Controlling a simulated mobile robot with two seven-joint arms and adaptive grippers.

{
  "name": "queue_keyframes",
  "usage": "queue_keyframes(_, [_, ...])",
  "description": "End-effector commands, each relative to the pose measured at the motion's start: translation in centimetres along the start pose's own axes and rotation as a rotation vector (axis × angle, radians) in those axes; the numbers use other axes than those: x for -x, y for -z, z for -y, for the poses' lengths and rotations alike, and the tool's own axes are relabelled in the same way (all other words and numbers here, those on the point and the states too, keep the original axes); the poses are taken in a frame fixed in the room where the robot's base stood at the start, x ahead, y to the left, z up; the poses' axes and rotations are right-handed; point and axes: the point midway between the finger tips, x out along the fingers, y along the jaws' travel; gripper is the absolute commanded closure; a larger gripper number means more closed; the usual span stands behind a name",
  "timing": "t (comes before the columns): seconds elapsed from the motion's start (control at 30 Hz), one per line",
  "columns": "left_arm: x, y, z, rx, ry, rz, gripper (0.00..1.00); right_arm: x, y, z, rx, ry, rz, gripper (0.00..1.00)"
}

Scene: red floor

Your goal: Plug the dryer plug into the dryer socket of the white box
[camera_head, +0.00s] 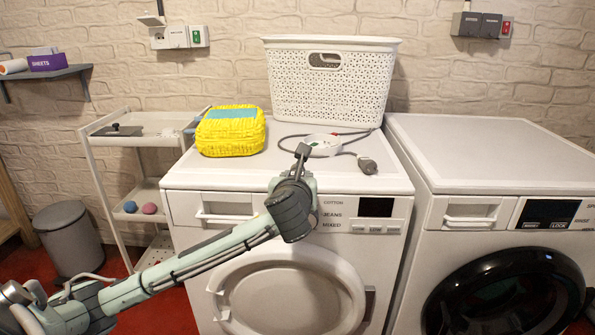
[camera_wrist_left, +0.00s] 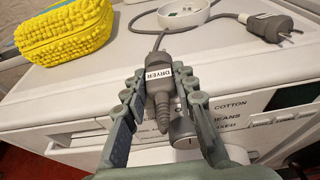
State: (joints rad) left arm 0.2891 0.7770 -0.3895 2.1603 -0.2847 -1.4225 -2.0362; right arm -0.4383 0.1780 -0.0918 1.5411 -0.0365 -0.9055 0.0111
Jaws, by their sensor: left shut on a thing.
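The dryer plug (camera_wrist_left: 161,96) is grey with a white DRYER label. In the left wrist view it sits between the two fingers of my left gripper (camera_wrist_left: 160,78), which is shut on it. In the head view my left gripper (camera_head: 301,155) is over the front part of the left machine's top, and the plug is mostly hidden there. The white box (camera_head: 174,37) is on the brick wall at the upper left, far from the gripper. It has a raised lid (camera_head: 151,20) at its left end. My right gripper is not in view.
A second grey plug (camera_head: 367,165) lies on the left machine's top (camera_head: 186,178), beside a white round holder (camera_head: 323,145). A yellow bag (camera_head: 230,132) and a white basket (camera_head: 330,85) stand behind. A grey box (camera_head: 478,25) is on the wall at right.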

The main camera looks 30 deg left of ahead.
Motion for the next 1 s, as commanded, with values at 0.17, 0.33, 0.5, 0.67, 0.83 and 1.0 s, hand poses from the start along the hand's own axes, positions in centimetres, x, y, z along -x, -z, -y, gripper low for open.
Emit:
queue_keyframes(0.17, [0.6,1.0,0.0,-0.004,0.001,-0.015,1.00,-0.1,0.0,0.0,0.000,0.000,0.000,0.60])
queue_keyframes(0.33, [1.2,1.4,0.1,-0.006,0.000,-0.019,1.00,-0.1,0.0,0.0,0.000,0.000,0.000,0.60])
queue_keyframes(0.5, [1.8,1.8,0.1,-0.007,0.000,-0.019,1.00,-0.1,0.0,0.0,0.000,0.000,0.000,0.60])
queue_keyframes(0.67, [2.4,2.1,0.0,-0.006,-0.001,-0.021,1.00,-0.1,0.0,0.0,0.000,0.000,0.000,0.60])
queue_keyframes(0.83, [3.0,2.4,0.0,-0.006,-0.002,-0.021,1.00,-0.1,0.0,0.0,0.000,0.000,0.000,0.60])
queue_keyframes(1.0, [3.4,2.5,0.0,-0.005,-0.002,-0.021,1.00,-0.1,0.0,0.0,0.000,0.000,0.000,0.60])
